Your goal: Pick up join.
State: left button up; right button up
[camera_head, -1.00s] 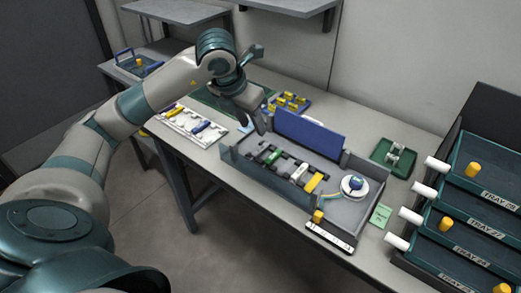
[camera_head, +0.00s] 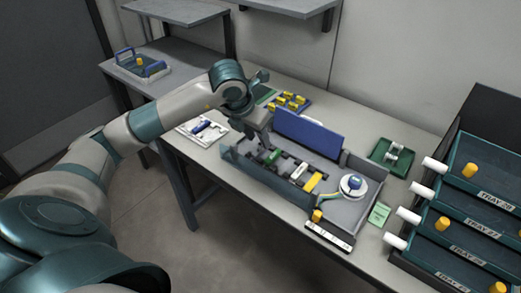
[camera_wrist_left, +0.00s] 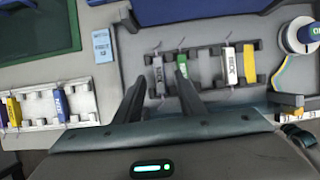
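My left gripper (camera_head: 263,146) is over the left end of the grey work tray (camera_head: 238,159). In the left wrist view the left gripper (camera_wrist_left: 160,82) is open, with its fingers apart. A grey piece (camera_wrist_left: 158,75) lies in the gap between the fingers, and a green piece (camera_wrist_left: 182,66) is by the right fingertip. A white labelled piece (camera_wrist_left: 229,66) and a yellow piece (camera_wrist_left: 249,65) sit further right in the same rack. The lettering is too small to tell which piece is the join. My right gripper is not in view.
A blue panel (camera_head: 308,132) stands along the tray's back. A round white spool (camera_head: 353,186) is at its right end. A white rack (camera_head: 192,131) holds coloured pieces to the left. A green tray (camera_head: 391,157) and stacked trays (camera_head: 480,190) stand at right.

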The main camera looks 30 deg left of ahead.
aim_at(260, 149)
pick_arm(q)
jog(key=f+p, duration=0.1)
jog(key=f, duration=0.2)
jog(key=shift+w, duration=0.2)
jog(key=shift+w+f, duration=0.3)
jog(key=shift+f, duration=0.35)
jog(key=shift+c, duration=0.6)
grip_shut()
